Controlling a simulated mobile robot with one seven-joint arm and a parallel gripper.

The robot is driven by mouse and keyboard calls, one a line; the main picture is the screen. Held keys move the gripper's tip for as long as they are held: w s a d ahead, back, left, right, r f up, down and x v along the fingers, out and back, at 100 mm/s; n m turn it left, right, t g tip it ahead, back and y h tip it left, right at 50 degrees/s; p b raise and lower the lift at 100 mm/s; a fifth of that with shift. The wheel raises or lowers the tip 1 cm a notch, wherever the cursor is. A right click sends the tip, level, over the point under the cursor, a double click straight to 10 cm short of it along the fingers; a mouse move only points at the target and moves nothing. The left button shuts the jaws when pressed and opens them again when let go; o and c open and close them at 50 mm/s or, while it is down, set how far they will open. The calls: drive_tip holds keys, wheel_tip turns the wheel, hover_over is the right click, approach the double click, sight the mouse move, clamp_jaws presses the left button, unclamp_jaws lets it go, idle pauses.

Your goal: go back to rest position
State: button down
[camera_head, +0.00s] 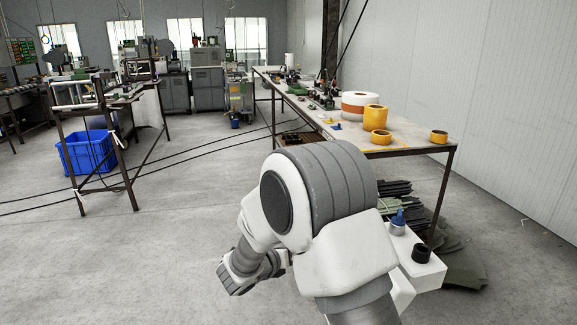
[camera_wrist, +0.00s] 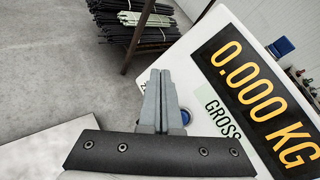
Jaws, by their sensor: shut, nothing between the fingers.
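My gripper (camera_wrist: 158,75) shows in the wrist view with its two grey fingers together and nothing between them. A white scale display (camera_wrist: 258,80) reading "0.000 KG" and "GROSS" is just right of the fingers. I cannot tell whether the fingers touch it.
A long table (camera_head: 405,146) on the right holds yellow rolls (camera_head: 375,117) and a white-orange roll (camera_head: 357,104). Dark bundled rods (camera_wrist: 145,22) lie beneath it. A blue crate (camera_head: 88,152) stands by a metal frame on the left. The floor between is clear, apart from cables.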

drive_tip(key=s+d+r+m+g+p, duration=0.5)
drive_tip(key=s+d+r+m+g, duration=0.2)
drive_tip(key=s+d+r+m, duration=0.9)
drive_tip(key=s+a+r+m+y+p, duration=0.2)
drive_tip(key=s+r+m, duration=0.3)
drive_tip(key=s+m, duration=0.3)
drive_tip(key=s+a+r+m+t+y+p, duration=0.1)
drive_tip(key=s+a+r+m+y+p, duration=0.2)
drive_tip(key=s+m, duration=0.6)
drive_tip(key=shift+s+r+m+y, duration=0.25)
drive_tip(key=shift+r+m+y, duration=0.15)
drive_tip(key=shift+r+y, duration=0.8)
